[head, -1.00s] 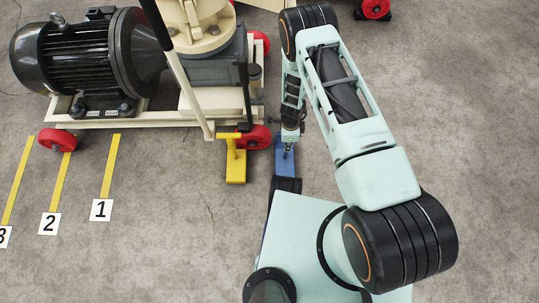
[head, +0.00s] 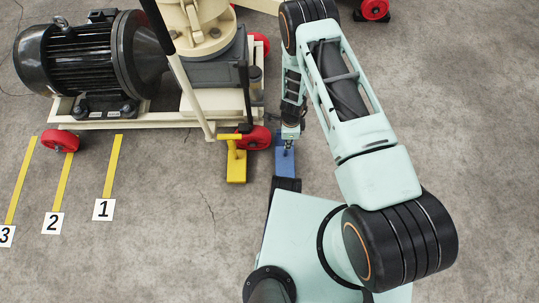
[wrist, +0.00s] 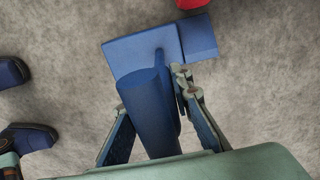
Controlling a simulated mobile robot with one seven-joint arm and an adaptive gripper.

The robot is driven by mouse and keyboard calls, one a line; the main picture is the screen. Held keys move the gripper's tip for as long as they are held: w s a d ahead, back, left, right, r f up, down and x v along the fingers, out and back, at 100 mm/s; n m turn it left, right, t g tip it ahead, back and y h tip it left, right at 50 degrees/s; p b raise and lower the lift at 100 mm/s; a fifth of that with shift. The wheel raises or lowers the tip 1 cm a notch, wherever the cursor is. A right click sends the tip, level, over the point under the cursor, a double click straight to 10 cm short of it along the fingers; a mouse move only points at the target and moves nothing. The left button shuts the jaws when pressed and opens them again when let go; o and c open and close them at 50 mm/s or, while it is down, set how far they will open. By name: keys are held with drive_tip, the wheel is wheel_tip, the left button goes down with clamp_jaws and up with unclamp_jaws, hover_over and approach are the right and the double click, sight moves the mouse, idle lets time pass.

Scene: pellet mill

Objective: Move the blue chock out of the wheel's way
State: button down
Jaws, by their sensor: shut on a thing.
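The blue chock (head: 285,163) lies on the floor just right of the red wheel (head: 253,139) nearest me. In the wrist view the chock (wrist: 140,50) is a blue block with a lower step on its right and an upright handle. My gripper (wrist: 155,100) has its fingers on either side of this handle and is shut on it. In the head view my gripper (head: 288,143) is above the chock, partly covering it. The red wheel (wrist: 192,3) shows at the top edge of the wrist view. Whether chock and wheel touch is unclear.
A yellow chock (head: 236,165) stands on the left side of the wheel. The wheel carries a cream frame (head: 140,122) with a black motor (head: 90,55). Yellow floor lines numbered 1 (head: 104,209) to 3 lie at left. The floor (head: 470,130) at right is clear.

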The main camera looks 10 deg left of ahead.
drive_tip(key=shift+r+p, duration=1.1)
drive_tip(key=shift+r, duration=0.9)
